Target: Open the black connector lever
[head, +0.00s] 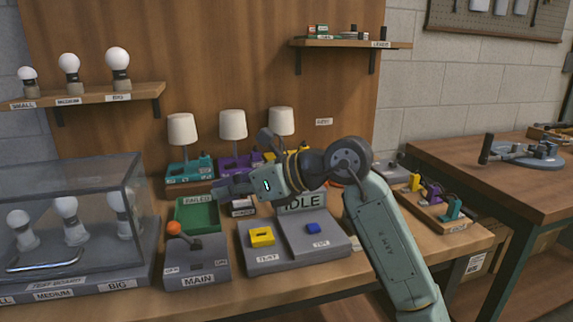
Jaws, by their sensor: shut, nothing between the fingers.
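My gripper (228,187) points left above the bench, in front of the lamps and over the right edge of the green tray (196,216). It is shut and empty. I cannot pick out a black connector lever for certain. Small coloured parts, including a yellow one (416,181), a purple one (432,192) and a teal one (453,207), stand on a wooden tray at the right end of the bench, apart from my gripper. Their levers are too small to make out. My arm hides part of the bench behind it.
Three lamps with white shades (182,130) stand at the back. A glass case (60,215) fills the left.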

